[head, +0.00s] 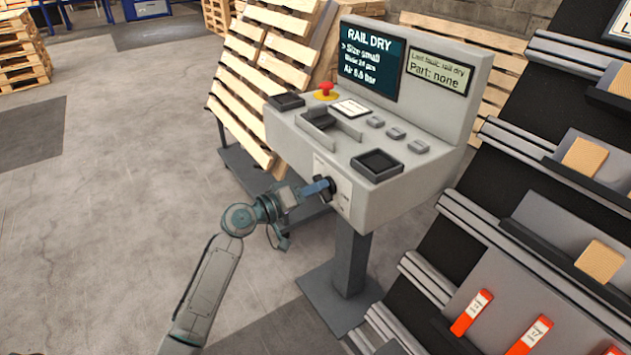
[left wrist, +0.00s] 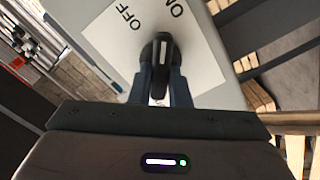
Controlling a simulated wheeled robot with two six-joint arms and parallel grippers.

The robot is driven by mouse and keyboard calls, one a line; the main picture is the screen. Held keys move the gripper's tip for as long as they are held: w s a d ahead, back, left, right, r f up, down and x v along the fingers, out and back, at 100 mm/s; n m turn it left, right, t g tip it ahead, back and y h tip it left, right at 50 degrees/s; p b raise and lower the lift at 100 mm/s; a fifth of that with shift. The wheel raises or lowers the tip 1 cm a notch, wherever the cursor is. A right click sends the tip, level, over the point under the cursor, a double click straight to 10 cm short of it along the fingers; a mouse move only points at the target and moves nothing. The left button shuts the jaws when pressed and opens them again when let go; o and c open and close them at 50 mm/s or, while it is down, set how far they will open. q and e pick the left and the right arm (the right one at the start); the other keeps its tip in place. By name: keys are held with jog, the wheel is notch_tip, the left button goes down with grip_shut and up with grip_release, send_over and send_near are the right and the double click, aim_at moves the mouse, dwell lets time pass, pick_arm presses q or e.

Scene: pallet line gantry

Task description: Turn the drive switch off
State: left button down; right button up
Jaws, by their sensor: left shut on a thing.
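The drive switch is a black knob (head: 331,184) on the front face of the grey console (head: 375,215). My left gripper (head: 318,188) reaches it from the left, in front of that face. In the left wrist view the black knob (left wrist: 161,52), with a white mark, sits between the fingertips of my left gripper (left wrist: 160,85), which is shut on it. A white label plate (left wrist: 205,75) behind the knob carries the words OFF and ON, seen upside down. I cannot tell for certain which word the mark points to. My right gripper is not in view.
The console top has a red stop button (head: 325,89), small grey buttons (head: 396,133) and black trays. A screen (head: 372,58) above it reads RAIL DRY. A sloped rack (head: 520,215) stands close on the right. Wooden pallets (head: 265,75) lean behind.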

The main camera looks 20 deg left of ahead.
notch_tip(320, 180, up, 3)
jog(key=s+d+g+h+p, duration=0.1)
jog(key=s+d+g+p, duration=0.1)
pick_arm(q)
jog(key=shift+a+f+n+p, duration=0.1)
jog(key=shift+n+p, duration=0.6)
jog(key=shift+n, duration=1.3)
jog(key=shift+f+n+p, duration=0.1)
jog(key=shift+n+p, duration=0.6)
jog(key=shift+n, duration=1.3)
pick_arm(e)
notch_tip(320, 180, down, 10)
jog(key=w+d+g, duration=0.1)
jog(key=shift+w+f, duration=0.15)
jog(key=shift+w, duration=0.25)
pick_arm(q)
jog(key=c, duration=1.4)
grip_release()
jog(key=shift+o, duration=0.2)
